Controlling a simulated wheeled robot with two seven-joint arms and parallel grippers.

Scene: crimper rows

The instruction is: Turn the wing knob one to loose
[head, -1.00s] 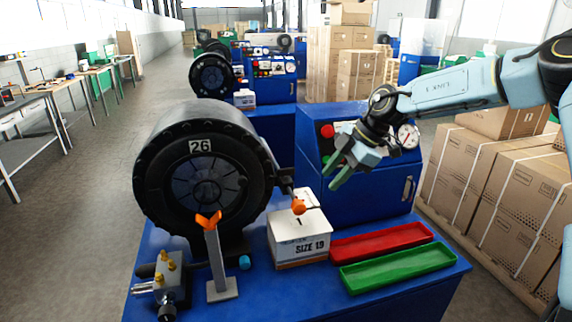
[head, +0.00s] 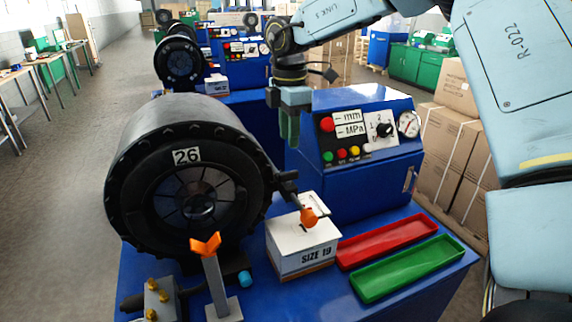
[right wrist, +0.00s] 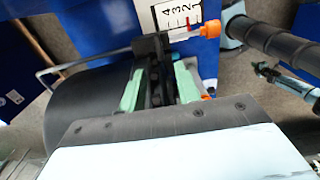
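I take the orange knob (head: 308,217) to be the wing knob. It sits at the end of a black bracket (head: 287,187) on the right side of the black crimper head (head: 160,200), above a white box. My right gripper (head: 289,135) points down above and behind the bracket, apart from the orange knob. In the right wrist view its two green fingers (right wrist: 158,88) stand apart, with dark bracket-like parts seen between them. A small orange piece (right wrist: 208,92) shows beside the right finger; I cannot tell which part it is. My left gripper is not in view.
A white SIZE 19 box (head: 303,255), a red tray (head: 385,241) and a green tray (head: 408,268) lie on the blue bench. A control cabinet (head: 355,185) stands behind them. A grey stand with an orange V-shaped top (head: 206,245) is in front.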

